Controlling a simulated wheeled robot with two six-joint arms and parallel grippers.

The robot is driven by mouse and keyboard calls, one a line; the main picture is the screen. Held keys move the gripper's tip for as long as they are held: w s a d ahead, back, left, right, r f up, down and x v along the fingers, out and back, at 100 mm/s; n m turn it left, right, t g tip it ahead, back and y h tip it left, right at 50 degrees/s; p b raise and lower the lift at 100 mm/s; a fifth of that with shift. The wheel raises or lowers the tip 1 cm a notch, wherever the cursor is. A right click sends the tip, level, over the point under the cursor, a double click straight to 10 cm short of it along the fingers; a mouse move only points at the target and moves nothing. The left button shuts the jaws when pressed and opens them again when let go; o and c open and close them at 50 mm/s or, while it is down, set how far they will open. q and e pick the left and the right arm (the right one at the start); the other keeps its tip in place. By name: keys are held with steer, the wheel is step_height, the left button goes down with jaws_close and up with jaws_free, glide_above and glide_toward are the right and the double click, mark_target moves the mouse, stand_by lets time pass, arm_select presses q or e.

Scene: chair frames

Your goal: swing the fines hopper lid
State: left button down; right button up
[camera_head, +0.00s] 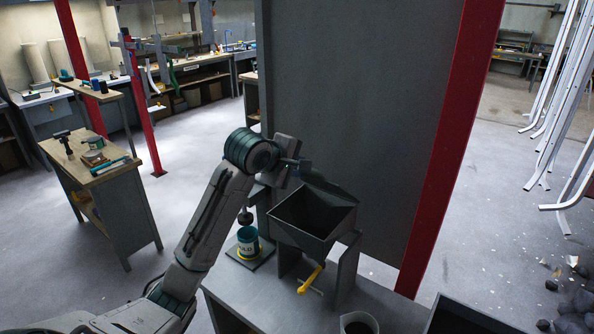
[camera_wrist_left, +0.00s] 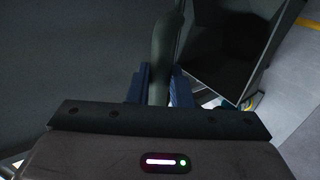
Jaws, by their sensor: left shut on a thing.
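The fines hopper (camera_head: 300,232) is a dark square funnel on a stand at the bench end, its top open. Its dark lid (camera_head: 326,183) appears tilted up at the hopper's back edge. My left gripper (camera_head: 302,166) is beside the lid, above the hopper's back left side. In the left wrist view, the blue fingers of my left gripper (camera_wrist_left: 162,86) are shut on a dark upright bar (camera_wrist_left: 162,45), seemingly the lid's handle. The hopper's dark inside (camera_wrist_left: 225,40) shows to the right of it. My right gripper is in neither view.
A grey panel (camera_head: 350,110) with a red post (camera_head: 445,150) stands close behind the hopper. A teal-labelled can (camera_head: 248,243) stands left of the hopper. A yellow handle (camera_head: 311,280) sticks out at its front. A dark cup (camera_head: 359,323) is on the bench.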

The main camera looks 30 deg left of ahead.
arm_select(q)
steer(key=shift+w+d+r, duration=0.1)
steer(key=shift+w+r, duration=0.8)
steer(key=shift+w, duration=0.25)
steer(key=shift+w+d+r, duration=0.1)
steer(key=shift+w+r, duration=0.75)
steer(key=shift+w, duration=0.25)
steer(key=shift+w+r, duration=0.2)
steer(key=shift+w, duration=0.1)
steer(key=shift+w+d+r, duration=0.1)
steer(key=shift+w+r, duration=0.2)
steer(key=shift+w, duration=0.45)
steer(key=shift+w+d+r, duration=0.1)
steer(key=shift+w+r, duration=0.25)
steer(key=shift+w, duration=0.45)
steer(key=shift+w+r, duration=0.3)
steer(key=shift+w, duration=0.45)
